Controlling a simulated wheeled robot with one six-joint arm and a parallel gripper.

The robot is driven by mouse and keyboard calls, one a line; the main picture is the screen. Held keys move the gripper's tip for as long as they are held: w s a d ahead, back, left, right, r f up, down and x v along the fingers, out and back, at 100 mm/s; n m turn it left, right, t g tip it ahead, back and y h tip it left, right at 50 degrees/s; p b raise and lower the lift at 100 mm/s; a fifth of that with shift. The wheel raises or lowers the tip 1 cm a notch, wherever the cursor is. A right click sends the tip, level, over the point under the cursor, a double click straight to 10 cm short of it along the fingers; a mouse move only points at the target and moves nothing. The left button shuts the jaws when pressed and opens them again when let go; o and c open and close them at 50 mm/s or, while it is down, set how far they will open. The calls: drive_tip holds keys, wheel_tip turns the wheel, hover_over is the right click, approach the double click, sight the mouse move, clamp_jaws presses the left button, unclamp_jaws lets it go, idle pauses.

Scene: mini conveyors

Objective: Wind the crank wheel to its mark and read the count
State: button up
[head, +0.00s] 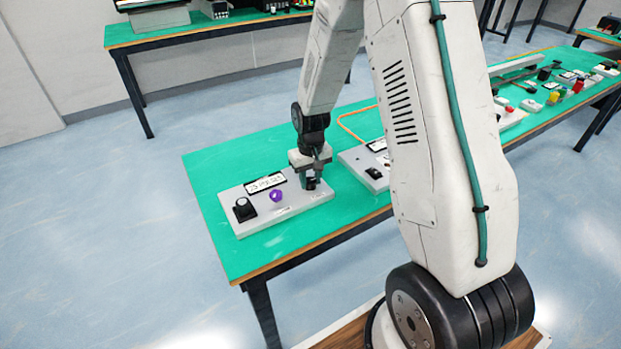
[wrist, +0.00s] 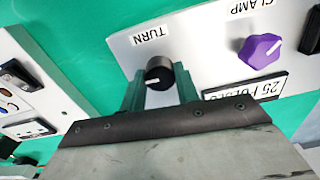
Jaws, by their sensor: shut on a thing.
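My gripper (head: 311,181) is over the right end of a light grey panel (head: 300,204) on the green table. In the wrist view its two teal fingers (wrist: 159,88) stand either side of a round black knob (wrist: 159,73) marked TURN and are shut on it. The knob has a white pointer line; I see no separate crank handle. A white plate (head: 265,183) on the panel starts with "25 PULS" in the wrist view (wrist: 250,90), its end cut off. No count can be read.
A purple lobed knob (head: 276,196) marked CLAMP sits mid-panel. A black block with a round top (head: 244,208) stands at the panel's left end. A second grey panel (head: 352,157) with black parts lies close to the right. The green table (head: 215,175) is bare at the left.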

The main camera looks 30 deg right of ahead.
drive_tip(key=m, duration=0.5)
drive_tip(key=shift+m, duration=0.3)
drive_tip(key=m, duration=0.5)
drive_tip(key=shift+w, duration=0.1)
drive_tip(key=m, duration=0.5)
drive_tip(key=shift+m, duration=2.7)
drive_tip(key=o, duration=1)
